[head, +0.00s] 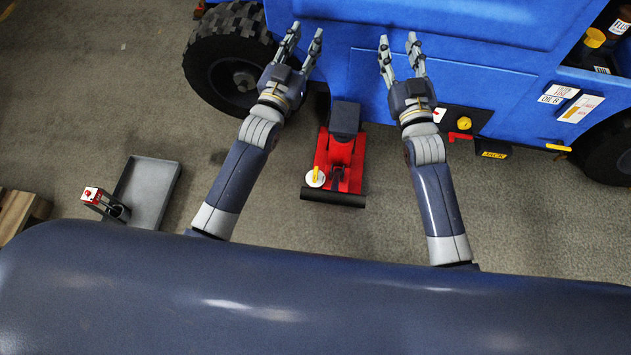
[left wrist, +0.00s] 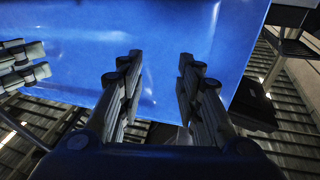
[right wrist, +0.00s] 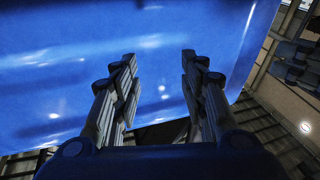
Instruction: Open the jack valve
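A red floor jack (head: 341,160) sits on the floor between my two arms, its dark far end close to the blue vehicle. A yellow lever on a round white plate (head: 315,177), perhaps the jack valve, is at its near left corner. My left gripper (head: 305,32) is open and empty, beyond the jack and to its left; its parted fingers show in the left wrist view (left wrist: 158,75). My right gripper (head: 400,45) is open and empty, beyond the jack and to its right; its parted fingers show in the right wrist view (right wrist: 159,75). Neither gripper touches the jack.
The blue vehicle (head: 460,40) fills the back, with a black wheel (head: 232,65) at left. Its side has a panel with a yellow knob (head: 464,123) and a red handle (head: 460,136). A grey tray (head: 148,190) and a red-and-grey device (head: 100,200) lie at left.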

